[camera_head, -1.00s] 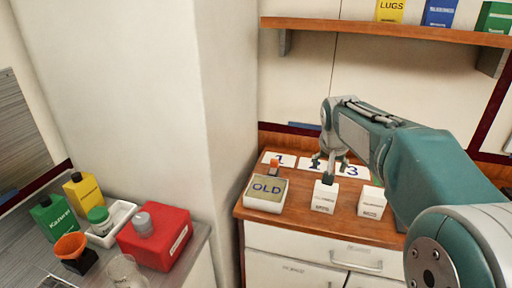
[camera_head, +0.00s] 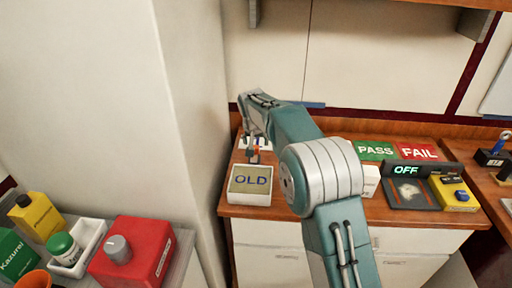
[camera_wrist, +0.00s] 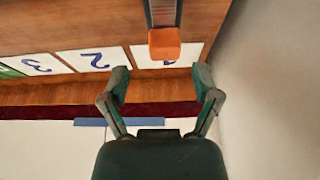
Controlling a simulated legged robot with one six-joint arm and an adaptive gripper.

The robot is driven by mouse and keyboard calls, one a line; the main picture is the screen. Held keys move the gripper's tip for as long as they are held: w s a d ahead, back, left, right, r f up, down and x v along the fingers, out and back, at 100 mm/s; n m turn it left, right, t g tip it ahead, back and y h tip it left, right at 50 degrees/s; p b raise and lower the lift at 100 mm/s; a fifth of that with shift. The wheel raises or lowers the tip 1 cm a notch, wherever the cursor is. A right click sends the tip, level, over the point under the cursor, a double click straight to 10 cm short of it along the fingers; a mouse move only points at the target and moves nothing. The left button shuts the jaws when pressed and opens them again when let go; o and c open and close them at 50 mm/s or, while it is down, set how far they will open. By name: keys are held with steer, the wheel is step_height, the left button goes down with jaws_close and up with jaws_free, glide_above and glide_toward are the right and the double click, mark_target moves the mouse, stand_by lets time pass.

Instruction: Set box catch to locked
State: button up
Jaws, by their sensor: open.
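I cannot tell for sure which part is the box catch. An orange-tipped piece (camera_head: 256,154) stands just behind the box marked OLD (camera_head: 250,184). In the wrist view the orange tip (camera_wrist: 164,46) sits on a grey ribbed stem, just beyond the fingertips and roughly centred between them. My gripper (camera_wrist: 160,78) is open and empty, its two fingers wide apart, and does not touch the orange tip in this view. In the head view my gripper (camera_head: 253,140) is small and partly merged with the orange piece.
Number cards (camera_wrist: 92,60) lie on the wooden counter behind. Right of my arm are PASS (camera_head: 375,151) and FAIL (camera_head: 418,152) panels and an OFF display (camera_head: 405,170). A red box with a grey knob (camera_head: 133,250) stands on the left counter. A pillar (camera_head: 190,100) borders the counter's left.

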mark_target(254, 146)
steer(key=f, duration=0.1)
steer(key=w+a+f, duration=0.1)
steer(key=shift+a+f, duration=0.2)
steer(key=shift+f, duration=0.2)
steer(key=shift+w+a+f, duration=0.1)
steer(key=shift+w+f, duration=0.1)
steer(key=shift+f, duration=0.15)
steer(key=shift+d+f, duration=0.15)
steer(key=shift+d, duration=0.05)
steer(key=shift+w+d, duration=0.1)
steer(key=shift+d, duration=0.55)
steer(key=shift+a, duration=0.2)
steer(key=c, duration=0.9)
steer(key=shift+a, duration=0.3)
jaws_close()
